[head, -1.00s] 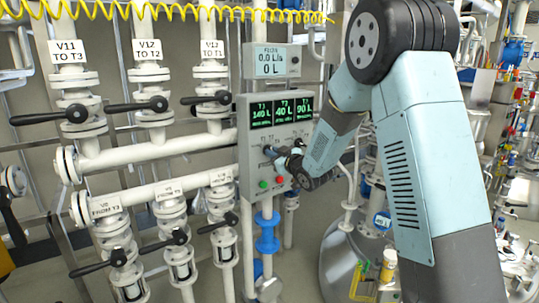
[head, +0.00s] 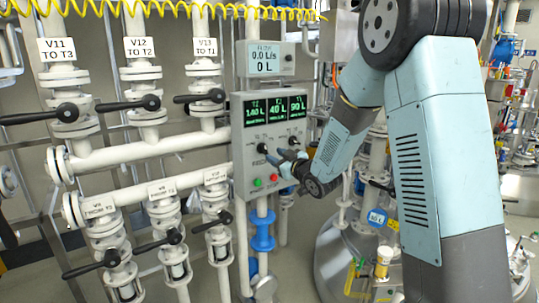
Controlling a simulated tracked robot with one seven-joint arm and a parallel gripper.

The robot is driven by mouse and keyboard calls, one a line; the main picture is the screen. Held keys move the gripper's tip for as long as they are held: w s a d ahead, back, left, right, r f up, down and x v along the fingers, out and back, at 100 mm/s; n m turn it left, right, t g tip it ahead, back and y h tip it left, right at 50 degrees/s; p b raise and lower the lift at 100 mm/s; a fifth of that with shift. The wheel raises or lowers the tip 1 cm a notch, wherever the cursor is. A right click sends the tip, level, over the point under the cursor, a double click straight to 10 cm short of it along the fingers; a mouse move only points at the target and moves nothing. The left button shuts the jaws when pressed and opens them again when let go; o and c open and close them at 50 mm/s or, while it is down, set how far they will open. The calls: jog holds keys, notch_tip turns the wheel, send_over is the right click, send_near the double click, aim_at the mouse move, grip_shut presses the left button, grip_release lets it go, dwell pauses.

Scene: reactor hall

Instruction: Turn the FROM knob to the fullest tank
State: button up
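A grey control panel (head: 239,160) stands right of the pipes. Its three green-on-black tank displays read 140 L (head: 262,110), 40 L (head: 278,110) and 90 L (head: 298,107); the left one is highest. Below them are two dark knobs, a left knob (head: 262,148) and a right knob (head: 293,141). Their lettering is too small to read, so I cannot tell which is FROM.
A green button (head: 257,183) and a red button (head: 273,178) sit low on the panel, close to my gripper. A flow meter (head: 265,60) above reads 0.0 L/s and 0 L. White pipes with black valve handles (head: 67,112) fill the left.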

jog(key=v, duration=0.8)
jog(key=shift+f, duration=0.1)
jog(key=s+d+r+m+g+h, duration=0.2)
jog(key=s+d+r+m+h, duration=0.1)
jog(key=s+d+h, duration=0.25)
jog(key=s+d+r+m+g+h, duration=0.1)
jog(key=s+d+r+m+h, duration=0.35)
jog(key=d, duration=0.25)
jog(key=s+d+m+g, duration=0.2)
jog(key=s+g, duration=0.4)
jog(key=s, duration=1.7)
jog(key=shift+s+d+m, duration=0.3)
jog(key=shift+s+m, duration=0.05)
jog(key=shift+m, duration=0.3)
